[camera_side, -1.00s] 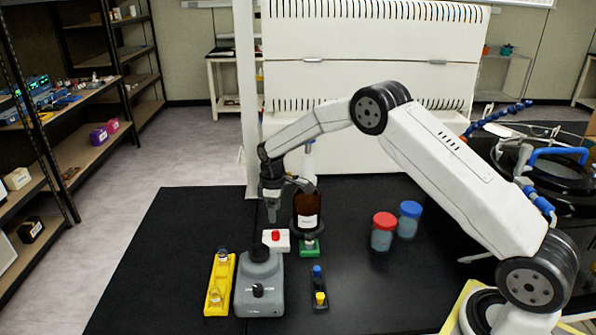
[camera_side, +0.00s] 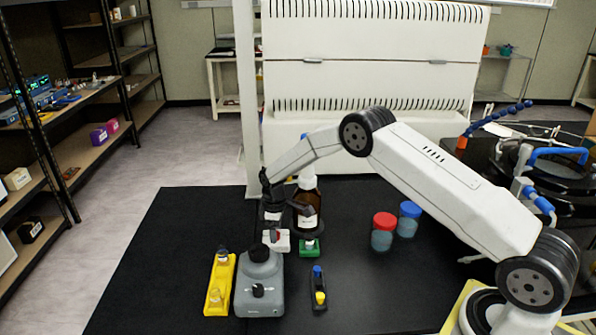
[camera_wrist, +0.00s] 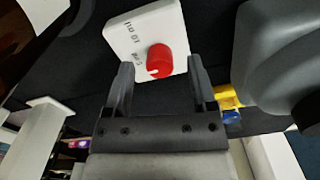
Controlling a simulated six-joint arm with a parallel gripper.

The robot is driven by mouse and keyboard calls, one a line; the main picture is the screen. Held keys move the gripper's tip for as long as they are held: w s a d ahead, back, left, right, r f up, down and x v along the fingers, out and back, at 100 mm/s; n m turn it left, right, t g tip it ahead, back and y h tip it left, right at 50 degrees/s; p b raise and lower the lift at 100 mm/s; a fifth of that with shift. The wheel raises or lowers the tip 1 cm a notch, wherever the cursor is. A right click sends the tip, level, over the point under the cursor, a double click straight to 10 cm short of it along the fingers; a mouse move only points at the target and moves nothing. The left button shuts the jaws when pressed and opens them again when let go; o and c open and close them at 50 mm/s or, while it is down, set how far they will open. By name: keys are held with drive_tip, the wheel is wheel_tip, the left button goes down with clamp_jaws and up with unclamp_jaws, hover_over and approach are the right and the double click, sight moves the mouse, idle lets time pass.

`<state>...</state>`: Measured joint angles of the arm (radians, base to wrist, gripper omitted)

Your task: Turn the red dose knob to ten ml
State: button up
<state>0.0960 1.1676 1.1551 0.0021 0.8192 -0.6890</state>
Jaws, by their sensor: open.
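The red dose knob (camera_wrist: 160,61) stands on a white block (camera_wrist: 128,28) with printed black lettering, partly readable as "10 ml". In the wrist view my gripper (camera_wrist: 158,70) is open, with the knob between and slightly beyond its two dark fingertips. Whether a finger touches the knob I cannot tell. In the side view my gripper (camera_side: 273,230) is lowered right over the white block (camera_side: 283,243) and hides most of the knob.
A brown bottle (camera_side: 308,200) is close behind at right, with a green-based item (camera_side: 309,250) nearby. Red-lidded (camera_side: 383,235) and blue-lidded (camera_side: 408,220) jars stand farther right.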

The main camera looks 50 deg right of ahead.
drive_tip(key=shift+f, duration=0.15)
clamp_jaws()
drive_tip(key=shift+m, duration=0.4)
drive_tip(key=m, duration=1.1)
idle(0.4)
idle(0.5)
